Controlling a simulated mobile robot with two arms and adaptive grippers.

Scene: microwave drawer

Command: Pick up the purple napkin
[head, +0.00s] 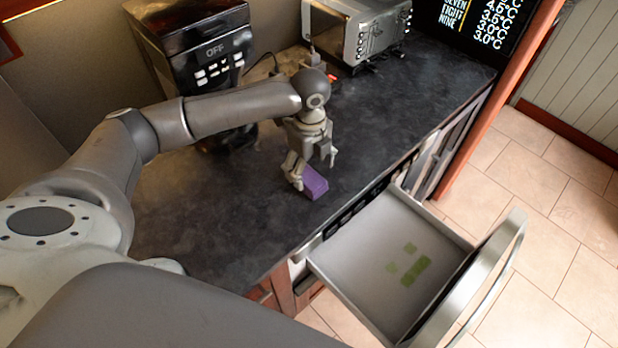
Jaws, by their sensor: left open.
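The purple napkin (315,184) is a small block-like purple piece lying on the dark countertop, near its front edge. My left gripper (312,172) points down right over it, with its fingers open. One finger is at the napkin's left end and partly hides it; the other is just above and behind its right side. I cannot tell whether either finger touches it. My right gripper does not show.
An open microwave drawer (345,285) sticks out below the counter (220,235), with green marks on its floor. A black coffee machine (205,60) and a silver toaster oven (360,35) stand at the back. The counter left of the napkin is clear.

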